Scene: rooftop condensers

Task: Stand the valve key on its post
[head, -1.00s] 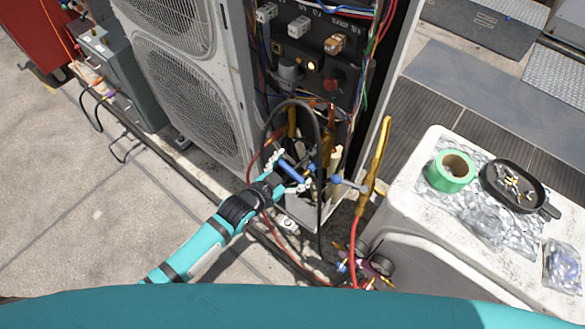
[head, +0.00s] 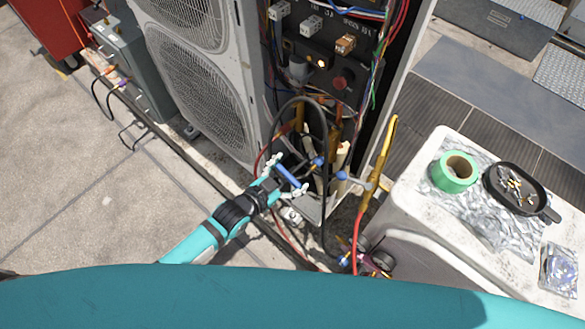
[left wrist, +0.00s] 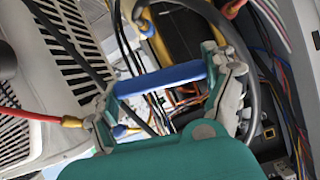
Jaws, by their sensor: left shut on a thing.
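My left gripper (head: 284,174) is in front of the open lower bay of the condenser. Its fingers are shut on a blue bar, which I take to be the handle of the valve key (head: 289,177). In the left wrist view the blue bar (left wrist: 162,78) lies across between the two fingertips. The rest of the key is hidden or cannot be told apart from the clutter behind it. I cannot make out the post for certain. Blue-capped fittings (head: 317,161) show just right of the gripper. My right gripper is not in view.
A black hose (head: 298,102) loops close over the gripper. A yellow hose end (head: 379,160) with a red hose stands to the right. The white cooler (head: 420,205) carries green tape (head: 456,171) and a black pan (head: 516,188). Gauges (head: 381,260) lie below.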

